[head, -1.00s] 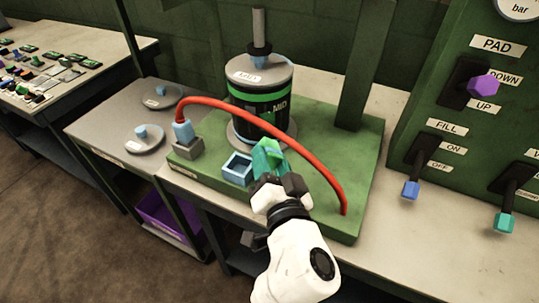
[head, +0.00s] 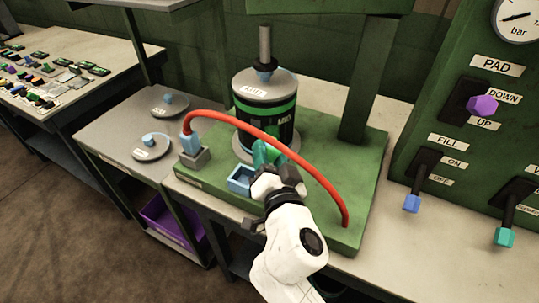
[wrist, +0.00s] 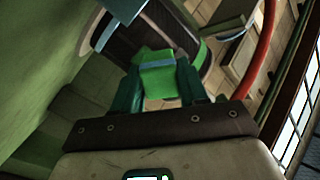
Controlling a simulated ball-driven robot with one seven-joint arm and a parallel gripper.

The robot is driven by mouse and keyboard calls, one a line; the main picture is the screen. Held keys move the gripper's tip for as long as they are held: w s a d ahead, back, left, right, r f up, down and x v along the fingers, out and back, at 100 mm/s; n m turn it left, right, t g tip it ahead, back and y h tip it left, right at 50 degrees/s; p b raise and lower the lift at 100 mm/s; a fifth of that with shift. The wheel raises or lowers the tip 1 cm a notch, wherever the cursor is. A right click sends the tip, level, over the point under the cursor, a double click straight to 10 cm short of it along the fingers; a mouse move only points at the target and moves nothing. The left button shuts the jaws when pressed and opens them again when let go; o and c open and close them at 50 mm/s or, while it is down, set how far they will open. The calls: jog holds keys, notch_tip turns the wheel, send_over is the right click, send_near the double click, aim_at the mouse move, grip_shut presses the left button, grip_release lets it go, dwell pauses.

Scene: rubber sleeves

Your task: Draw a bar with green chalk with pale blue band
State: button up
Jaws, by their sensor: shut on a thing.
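My gripper (head: 268,160) is shut on the green chalk with the pale blue band. In the wrist view the chalk (wrist: 157,78) sits between my dark green fingers (wrist: 158,90), its pale blue band crossing near its far end. In the head view the chalk is mostly hidden by my fingers. The chalk's tip points toward the cylinder's lower front side. I cannot tell whether it touches. I cannot make out a drawn bar.
A red hose (head: 310,165) arches close behind my gripper from a blue plug (head: 190,143). A small blue open holder (head: 241,184) is just left of my gripper. A green panel with levers (head: 412,203) stands at right. Grey discs (head: 151,153) lie on the left table.

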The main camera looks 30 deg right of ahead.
jog(key=shift+b+x, duration=0.3)
jog(key=shift+x, duration=0.8)
dwell(0.4)
jog(key=shift+s+d, duration=0.2)
jog(key=shift+d, duration=0.45)
jog(key=shift+s+d, duration=0.25)
jog(key=shift+d, duration=0.4)
jog(key=shift+s+d, duration=0.2)
jog(key=shift+d, duration=0.4)
jog(key=shift+w, duration=0.1)
jog(key=shift+a+b, duration=0.1)
jog(key=shift+b, duration=0.2)
jog(key=shift+w+a+b, duration=0.2)
jog(key=shift+a+b, duration=0.25)
jog(key=shift+a, duration=0.15)
jog(key=shift+w+a+b, duration=0.2)
jog(key=shift+a+b, duration=0.25)
jog(key=shift+a, duration=0.15)
jog(key=shift+w+a+b, duration=0.25)
jog(key=shift+a+b, duration=0.2)
jog(key=shift+a, duration=0.2)
jog(key=shift+s, duration=0.1)
